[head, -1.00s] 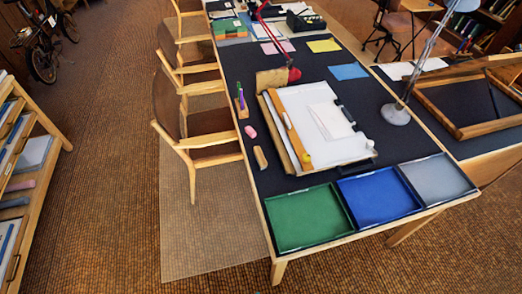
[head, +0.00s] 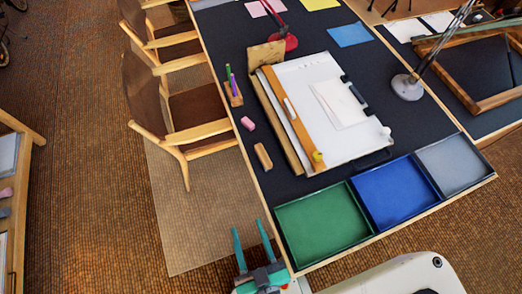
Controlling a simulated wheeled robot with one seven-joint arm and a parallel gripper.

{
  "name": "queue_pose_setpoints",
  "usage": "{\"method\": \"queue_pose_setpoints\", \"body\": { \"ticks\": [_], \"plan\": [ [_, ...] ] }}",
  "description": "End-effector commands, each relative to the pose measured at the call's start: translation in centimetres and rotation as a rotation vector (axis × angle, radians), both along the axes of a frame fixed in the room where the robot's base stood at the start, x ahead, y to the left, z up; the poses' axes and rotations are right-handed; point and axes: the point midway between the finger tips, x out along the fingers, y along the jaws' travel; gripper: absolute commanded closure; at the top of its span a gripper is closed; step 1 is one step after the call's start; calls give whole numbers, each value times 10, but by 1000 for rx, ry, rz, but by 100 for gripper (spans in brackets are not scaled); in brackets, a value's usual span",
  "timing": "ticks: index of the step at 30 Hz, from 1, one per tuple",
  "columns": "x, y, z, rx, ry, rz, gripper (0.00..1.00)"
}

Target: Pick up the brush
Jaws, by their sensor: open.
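A short tan, wood-coloured piece (head: 263,156), which looks like the brush, lies on the dark table top near its left edge. It sits left of the drawing board and below a pink block; its bristles cannot be made out. My gripper (head: 250,226) is at the bottom of the head view, with two teal fingers apart and nothing between them. It is nearer to me than the tan piece, off the table's left front corner and apart from the piece.
A green tray (head: 322,227), a blue tray (head: 395,192) and a grey tray (head: 452,166) line the near table edge. A drawing board (head: 345,137), the pink block (head: 247,123) and a pen holder (head: 233,95) stand beyond. A chair (head: 190,125) is at the left side.

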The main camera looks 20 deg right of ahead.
Motion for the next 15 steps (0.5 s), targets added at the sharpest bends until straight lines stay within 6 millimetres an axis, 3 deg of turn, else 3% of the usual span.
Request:
{"method": "queue_pose_setpoints", "body": {
  "ticks": [7, 15],
  "plan": [
    [65, -45, 6, -91, -65, -25, 55],
    [133, -100, 31, -159, -140, -109, 55]
  ]
}}
